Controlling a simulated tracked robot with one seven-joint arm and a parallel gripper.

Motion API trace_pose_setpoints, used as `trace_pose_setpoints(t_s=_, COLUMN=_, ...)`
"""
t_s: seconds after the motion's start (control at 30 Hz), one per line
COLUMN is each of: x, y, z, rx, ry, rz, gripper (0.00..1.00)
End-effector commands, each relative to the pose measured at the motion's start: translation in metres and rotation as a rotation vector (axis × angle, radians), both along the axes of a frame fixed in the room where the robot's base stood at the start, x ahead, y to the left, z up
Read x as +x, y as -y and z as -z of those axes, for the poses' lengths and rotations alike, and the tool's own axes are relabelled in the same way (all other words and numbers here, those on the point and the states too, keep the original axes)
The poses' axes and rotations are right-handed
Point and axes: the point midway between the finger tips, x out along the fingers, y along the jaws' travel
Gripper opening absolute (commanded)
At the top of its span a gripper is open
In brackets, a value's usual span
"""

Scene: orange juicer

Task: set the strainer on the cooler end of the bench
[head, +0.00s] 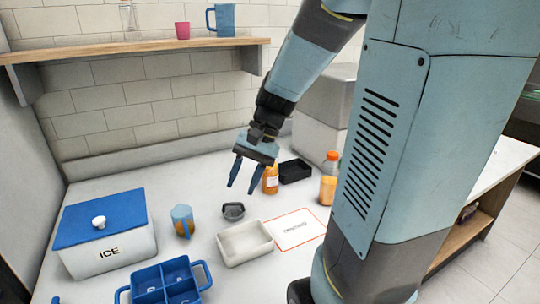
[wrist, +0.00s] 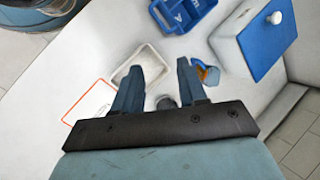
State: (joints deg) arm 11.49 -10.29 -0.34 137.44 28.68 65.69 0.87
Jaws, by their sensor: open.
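The cooler (head: 108,245), a white box marked ICE with a blue lid, stands at the bench's left end.
A blue-and-orange jug (head: 182,221) stands between cooler and strainer. A white tray (head: 227,257), a blue divided caddy (head: 134,283) and a red-edged card (head: 298,229) lie in front. Orange bottles (head: 329,180) and a black box (head: 295,170) are to the right. A shelf (head: 130,48) hangs above.

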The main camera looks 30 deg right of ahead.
Motion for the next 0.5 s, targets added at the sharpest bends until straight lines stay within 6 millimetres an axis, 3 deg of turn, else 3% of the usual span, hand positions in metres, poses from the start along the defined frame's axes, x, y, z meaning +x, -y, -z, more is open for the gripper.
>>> trace_pose_setpoints(t_s=0.5, x=-0.05, y=0.013, z=-0.054, rx=-0.342, ry=0.376, rz=-0.23, gripper=0.42)
